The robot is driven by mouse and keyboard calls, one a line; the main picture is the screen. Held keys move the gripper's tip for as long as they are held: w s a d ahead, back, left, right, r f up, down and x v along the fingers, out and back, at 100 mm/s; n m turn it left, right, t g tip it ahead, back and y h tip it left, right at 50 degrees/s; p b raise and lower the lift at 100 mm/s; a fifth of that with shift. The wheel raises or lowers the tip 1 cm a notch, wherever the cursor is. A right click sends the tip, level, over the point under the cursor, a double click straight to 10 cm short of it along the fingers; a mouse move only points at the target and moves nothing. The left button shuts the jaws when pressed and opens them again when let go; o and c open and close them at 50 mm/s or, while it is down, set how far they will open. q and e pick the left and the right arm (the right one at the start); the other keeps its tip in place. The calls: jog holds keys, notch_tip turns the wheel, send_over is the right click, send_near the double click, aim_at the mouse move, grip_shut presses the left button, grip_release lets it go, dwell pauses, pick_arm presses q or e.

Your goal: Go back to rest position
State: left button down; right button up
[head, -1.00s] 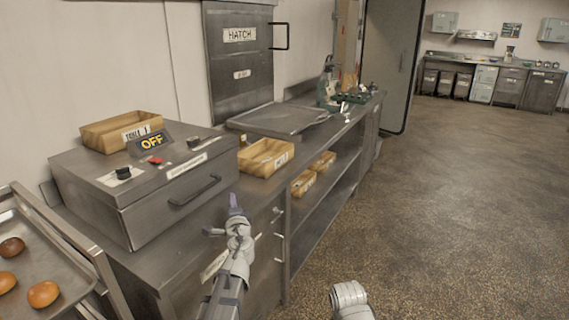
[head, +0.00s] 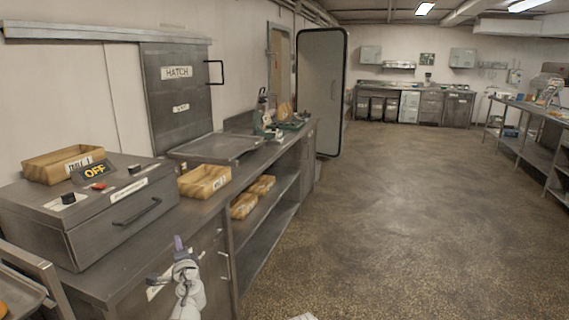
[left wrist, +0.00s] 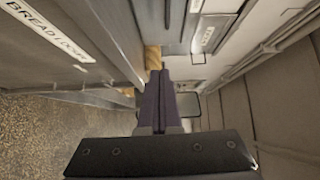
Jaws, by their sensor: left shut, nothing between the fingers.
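My left gripper (head: 179,245) is in front of the steel counter at the lower middle-left of the head view, pointing up and away. In the left wrist view its two dark fingers (left wrist: 160,100) are pressed together with nothing between them. The gripper is apart from the trays and the machine. My right gripper is not in view; only a small pale piece shows at the bottom edge of the head view.
A steel machine with an OFF sign (head: 95,170) stands on the counter at left. A wooden tray (head: 205,180) sits beside it. The shut hatch (head: 178,95) is behind. An open door (head: 320,90) stands farther back. The floor (head: 400,210) at right is clear.

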pick_arm(q)
jog(key=s+d+f+n+g+h, duration=0.4)
jog(key=s+d+f+n+g, duration=0.7)
jog(key=s+d+f, duration=0.9)
jog(key=s+d+f+m+g+h, duration=0.2)
jog(key=s+d+g, duration=0.3)
jog(key=s, duration=0.3)
notch_tip(320, 180, up, 12)
jog(key=p, duration=1.2)
jog(key=shift+s+r+h, duration=0.2)
jog(key=shift+h, duration=0.1)
jog(key=shift+a, duration=0.25)
